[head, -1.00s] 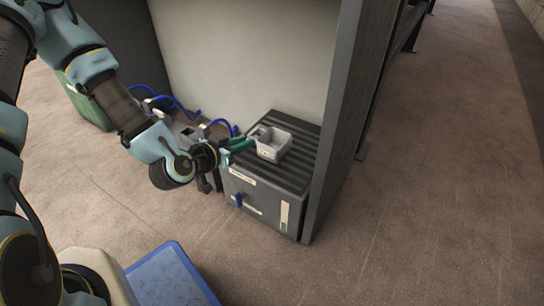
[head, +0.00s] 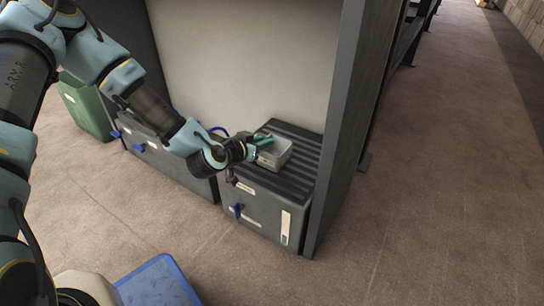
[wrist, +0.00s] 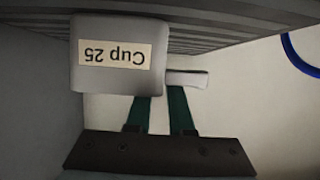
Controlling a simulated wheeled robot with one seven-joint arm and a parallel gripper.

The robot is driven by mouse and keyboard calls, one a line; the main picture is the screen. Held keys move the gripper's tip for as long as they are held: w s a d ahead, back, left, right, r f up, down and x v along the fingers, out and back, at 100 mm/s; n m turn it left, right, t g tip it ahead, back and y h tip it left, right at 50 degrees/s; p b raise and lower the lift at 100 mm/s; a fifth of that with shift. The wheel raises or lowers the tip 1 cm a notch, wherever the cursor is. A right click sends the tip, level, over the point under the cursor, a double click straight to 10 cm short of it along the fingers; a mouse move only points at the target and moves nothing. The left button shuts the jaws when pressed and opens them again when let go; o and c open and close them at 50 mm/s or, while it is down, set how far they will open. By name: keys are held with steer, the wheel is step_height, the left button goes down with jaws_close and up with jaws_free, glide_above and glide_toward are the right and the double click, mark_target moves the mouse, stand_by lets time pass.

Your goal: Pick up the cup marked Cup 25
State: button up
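The grey, box-like cup (head: 277,155) stands on the ribbed top of the dark cabinet (head: 303,171). In the wrist view, the cup (wrist: 118,78) carries a pale label reading "Cup 25", seen upside down. A pale tab or handle (wrist: 190,78) juts from its side. My gripper (head: 262,139) is at the cup's left rear rim in the head view. Its green fingers (wrist: 161,108) are apart, with pale background between them. The cup and the tab hide the fingertips, so contact cannot be told.
A tall dark upright panel (head: 342,130) stands close right of the cabinet, and a pale wall (head: 245,70) is behind. Another dark cabinet (head: 175,161) with blue handles is at left, beside a green bin (head: 85,107). Open floor (head: 430,190) lies to the right.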

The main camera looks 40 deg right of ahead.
steer(key=shift+c, duration=0.2)
jaws_close()
stand_by(1.1)
